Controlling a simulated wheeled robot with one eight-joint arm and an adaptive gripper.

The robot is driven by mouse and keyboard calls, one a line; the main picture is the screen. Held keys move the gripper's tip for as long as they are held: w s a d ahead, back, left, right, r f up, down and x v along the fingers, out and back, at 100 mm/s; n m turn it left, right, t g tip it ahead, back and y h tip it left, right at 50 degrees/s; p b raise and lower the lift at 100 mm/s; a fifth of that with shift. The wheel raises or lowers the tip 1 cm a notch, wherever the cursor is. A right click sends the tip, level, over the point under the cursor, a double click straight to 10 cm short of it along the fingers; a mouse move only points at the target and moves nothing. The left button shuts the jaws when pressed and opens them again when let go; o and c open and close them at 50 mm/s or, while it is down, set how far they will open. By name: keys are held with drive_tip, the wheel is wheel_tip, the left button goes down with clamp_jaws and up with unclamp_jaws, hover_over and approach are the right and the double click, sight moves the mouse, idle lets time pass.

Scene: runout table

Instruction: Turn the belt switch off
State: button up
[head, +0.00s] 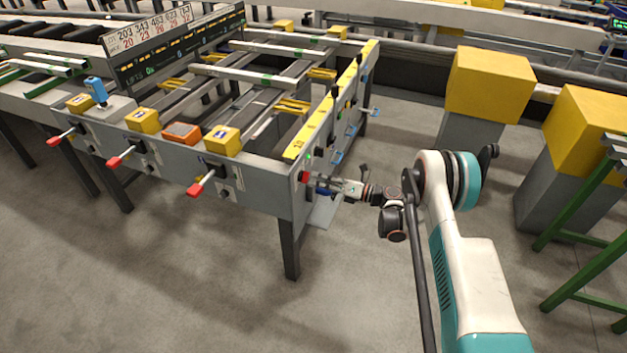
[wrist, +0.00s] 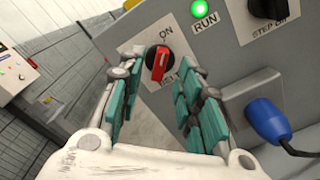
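The belt switch is a red rotary knob (wrist: 159,63) on a dark round base, on a white plate marked ON above it. A label below it is partly hidden by my fingers. The knob stands nearly upright with a slight tilt. My gripper (wrist: 160,78) is open in the wrist view, with its teal-padded fingers on either side of the knob and gaps showing. I cannot tell whether the fingertips overlap the knob in depth. In the head view, my gripper (head: 325,183) is at the end of the table, close to a red part (head: 305,177).
A green RUN lamp (wrist: 200,9) is lit above right of the switch. A black STEP OFF knob (wrist: 268,6) and a blue plug (wrist: 266,119) are to the right. Yellow-topped blocks (head: 490,85) stand right of the table (head: 255,185). The front floor is clear.

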sight(304, 177)
drive_tip(key=shift+x, duration=1.35)
drive_tip(key=shift+c, duration=0.4)
clamp_jaws()
